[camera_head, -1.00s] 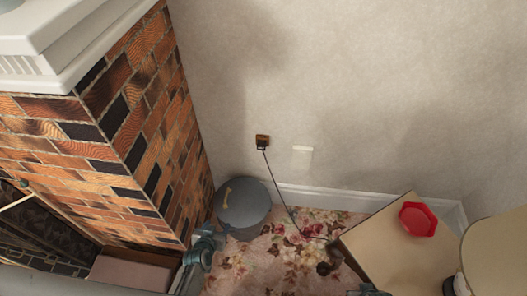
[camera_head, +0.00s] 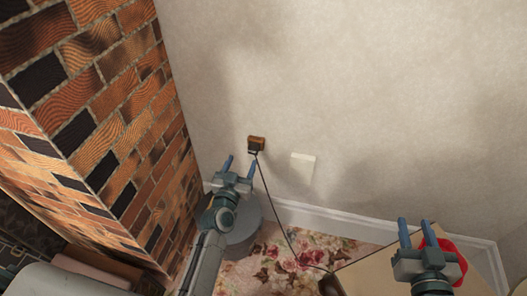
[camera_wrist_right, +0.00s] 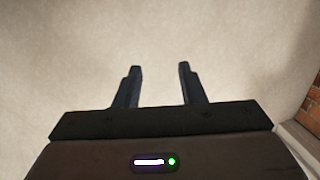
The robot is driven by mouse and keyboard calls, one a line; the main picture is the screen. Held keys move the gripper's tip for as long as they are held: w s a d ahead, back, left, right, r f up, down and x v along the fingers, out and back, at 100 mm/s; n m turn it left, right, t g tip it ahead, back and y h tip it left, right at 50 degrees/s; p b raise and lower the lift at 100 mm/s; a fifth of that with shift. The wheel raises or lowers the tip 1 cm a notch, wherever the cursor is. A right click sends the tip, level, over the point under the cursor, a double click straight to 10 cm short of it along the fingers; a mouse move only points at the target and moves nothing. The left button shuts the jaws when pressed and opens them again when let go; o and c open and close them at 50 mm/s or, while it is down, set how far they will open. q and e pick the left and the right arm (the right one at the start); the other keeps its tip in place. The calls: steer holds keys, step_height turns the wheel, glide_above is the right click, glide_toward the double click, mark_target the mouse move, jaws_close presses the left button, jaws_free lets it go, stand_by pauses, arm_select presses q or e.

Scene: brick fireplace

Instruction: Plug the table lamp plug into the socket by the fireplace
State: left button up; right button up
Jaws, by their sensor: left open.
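A small brown-orange socket (camera_head: 257,141) is on the wall to the right of the fireplace. A dark plug (camera_head: 254,151) sits at its lower edge, and a black cord runs down from it to the right. I cannot tell how deep the plug sits. My left gripper (camera_head: 241,167) is open and empty, pointing up just below and left of the plug, apart from it in the picture. My right gripper (camera_head: 416,230) is open and empty, in front of a red dish; it also shows in the right wrist view (camera_wrist_right: 159,72), facing bare wall.
The brick fireplace (camera_head: 100,110) stands close on the left. A white wall plate (camera_head: 303,168) is right of the socket. A grey round stool-like thing (camera_head: 246,232) is behind my left arm. A wooden table (camera_head: 370,275) with the red dish (camera_head: 455,258) is at lower right, above a flowered rug (camera_head: 285,252).

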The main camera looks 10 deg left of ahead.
mark_target(253, 152)
arm_select(q)
steer(key=shift+w+d+f+b, duration=0.1)
steer(key=shift+d+f+b, duration=0.05)
steer(key=shift+f+b, duration=0.5)
steer(key=shift+w+d+f+b, duration=0.15)
steer(key=shift+f+b, duration=0.35)
steer(key=shift+f, duration=0.3)
steer(key=shift+w+d+f+b, duration=0.1)
steer(key=shift+f+b, duration=0.5)
steer(key=shift+f, duration=0.1)
arm_select(e)
step_height(253, 152, up, 10)
steer(key=s+t+y, duration=0.1)
steer(key=t, duration=0.8)
steer(key=shift+s+d, duration=0.35)
steer(key=shift+s, duration=0.05)
arm_select(q)
steer(key=shift+w, duration=0.1)
arm_select(e)
steer(key=shift+f, duration=0.2)
